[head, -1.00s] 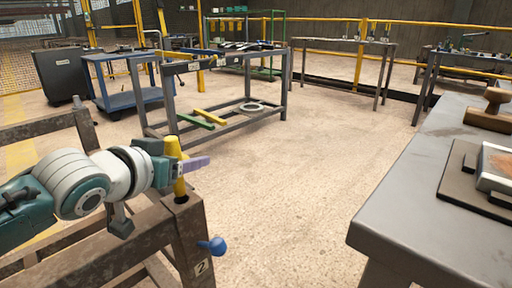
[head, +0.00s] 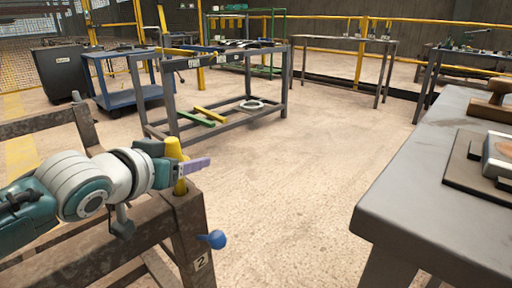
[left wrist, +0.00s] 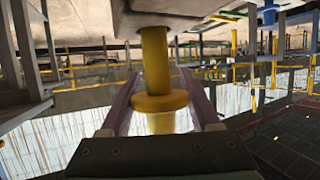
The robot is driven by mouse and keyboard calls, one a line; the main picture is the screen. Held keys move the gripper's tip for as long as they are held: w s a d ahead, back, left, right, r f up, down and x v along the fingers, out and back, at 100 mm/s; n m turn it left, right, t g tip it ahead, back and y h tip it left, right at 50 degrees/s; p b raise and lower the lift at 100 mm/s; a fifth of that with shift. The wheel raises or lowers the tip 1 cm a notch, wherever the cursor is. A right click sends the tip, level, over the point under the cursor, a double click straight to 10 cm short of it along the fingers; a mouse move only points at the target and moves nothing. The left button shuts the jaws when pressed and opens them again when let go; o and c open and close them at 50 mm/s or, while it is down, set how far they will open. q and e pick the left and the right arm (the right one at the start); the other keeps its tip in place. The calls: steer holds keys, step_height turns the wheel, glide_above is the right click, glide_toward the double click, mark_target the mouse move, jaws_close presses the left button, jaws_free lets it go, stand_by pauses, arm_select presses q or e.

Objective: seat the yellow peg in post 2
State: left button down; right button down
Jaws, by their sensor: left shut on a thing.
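The yellow peg (head: 174,149) stands upright over the top of post 2 (head: 190,235), a rusty brown post with a "2" label on its face. My left gripper (head: 184,169) is shut on the peg from the left, its purple fingers on either side of it. In the left wrist view the peg (left wrist: 155,60) runs up to a pale brown surface at the top, and its collar (left wrist: 160,102) sits between the fingers. Its end at that surface is hidden, so I cannot tell how deep it is. My right gripper is out of view.
A blue-knobbed handle (head: 212,239) sticks out from the post's right side. A grey bench (head: 400,190) stands at the right. A grey frame table (head: 225,125) and a blue cart (head: 125,95) stand behind. The floor between is clear.

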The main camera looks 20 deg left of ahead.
mark_target(187, 185)
arm_select(q)
steer(key=shift+f+b, duration=1.65)
steer(key=shift+f, duration=0.55)
steer(key=shift+c, duration=1.4)
jaws_free()
steer(key=shift+o, duration=1.2)
steer(key=shift+f, duration=0.15)
steer(key=shift+s+r+p, duration=0.25)
steer(key=shift+s+p, duration=0.1)
steer(key=p+v, duration=0.4)
steer(key=v, duration=0.4)
steer(key=shift+s+r, duration=0.25)
steer(key=shift+s, duration=0.3)
